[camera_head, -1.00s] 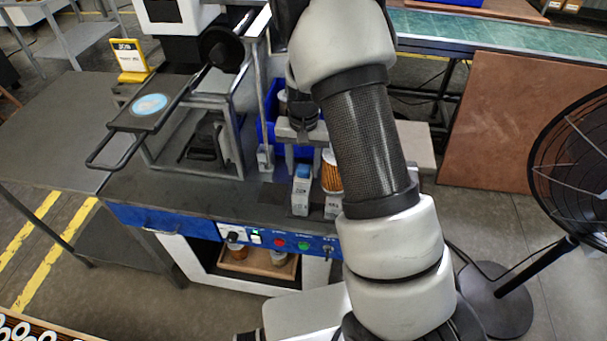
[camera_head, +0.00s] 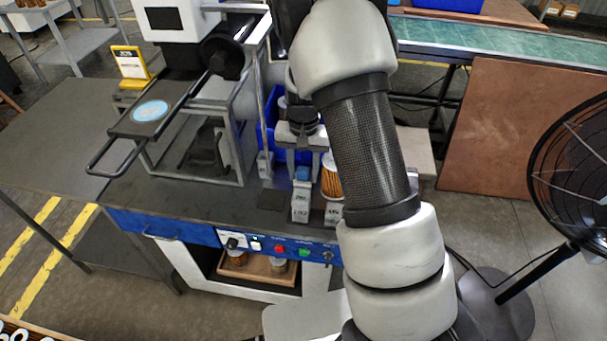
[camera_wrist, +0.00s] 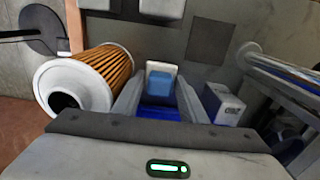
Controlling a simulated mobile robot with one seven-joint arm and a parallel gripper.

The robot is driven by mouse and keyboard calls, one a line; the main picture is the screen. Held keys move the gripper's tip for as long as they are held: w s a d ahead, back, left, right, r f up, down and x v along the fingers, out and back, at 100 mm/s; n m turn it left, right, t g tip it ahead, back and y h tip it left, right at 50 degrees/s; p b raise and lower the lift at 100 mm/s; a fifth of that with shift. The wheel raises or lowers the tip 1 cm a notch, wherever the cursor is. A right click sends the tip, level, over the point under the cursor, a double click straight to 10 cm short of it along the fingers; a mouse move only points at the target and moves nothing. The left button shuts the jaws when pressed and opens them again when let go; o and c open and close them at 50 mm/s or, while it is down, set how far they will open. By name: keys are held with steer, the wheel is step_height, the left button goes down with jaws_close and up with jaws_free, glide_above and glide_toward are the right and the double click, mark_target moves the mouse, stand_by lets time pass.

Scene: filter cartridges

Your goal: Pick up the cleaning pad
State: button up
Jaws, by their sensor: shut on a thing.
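The cleaning pad looks like a small blue block (camera_wrist: 160,92) with a whitish piece behind it in the wrist view. It sits between the two fingers of my gripper (camera_wrist: 161,104), which are shut on it. In the head view the blue pad (camera_head: 302,173) shows just under the fingers of my gripper (camera_head: 303,156), above the bench near its front. The fingers hide the pad's sides, and I cannot tell whether its underside touches anything.
A pleated orange filter cartridge (camera_wrist: 100,78) lies close left of my gripper in the wrist view. A small white carton (camera_wrist: 222,103) stands close right. A metal frame with a handled plate (camera_head: 150,112) stands left on the bench (camera_head: 170,205). A fan (camera_head: 575,165) is at right.

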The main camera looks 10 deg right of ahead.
mark_target(304, 170)
step_height(304, 170, up, 17)
steer(key=p, duration=0.1)
steer(key=shift+f, duration=0.2)
